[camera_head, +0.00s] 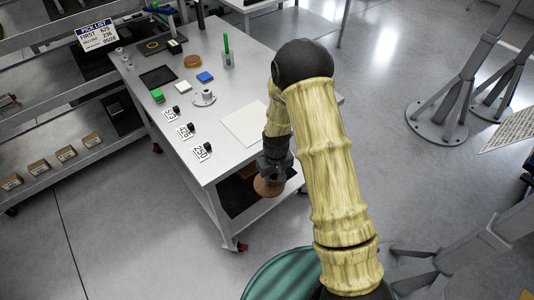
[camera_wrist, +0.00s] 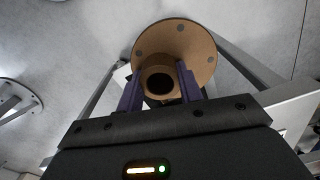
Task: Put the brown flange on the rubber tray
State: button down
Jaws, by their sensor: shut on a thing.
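The brown flange (camera_wrist: 205,48) is a round disc with several dark holes and a raised hub. It is between the two purple fingers of my gripper (camera_wrist: 160,88), which is shut on it. In the head view, the flange (camera_head: 268,187) hangs under my gripper (camera_head: 271,170) at the near right edge of the grey table, tilt unclear. A flat black tray (camera_head: 158,77) lies on the table towards the far left, well apart from the flange. It looks like the rubber tray, but the material cannot be told.
Near the black tray are a green block (camera_head: 157,96), a white block (camera_head: 183,86), a blue block (camera_head: 205,77), a brown disc (camera_head: 192,62) and a grey flanged part (camera_head: 206,96). A cup with a green stick (camera_head: 228,59) stands behind. A pale sheet (camera_head: 245,124) lies nearer me.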

jog(key=s+d+f+m, duration=0.2)
jog(key=d+f, duration=0.2)
jog(key=f, duration=0.5)
jog(key=s+d+f+m, duration=0.2)
jog(key=d+f, duration=0.2)
jog(key=f, duration=0.5)
jog(key=shift+s, duration=0.3)
jog(key=shift+s+f, duration=0.1)
jog(key=shift+s, duration=0.05)
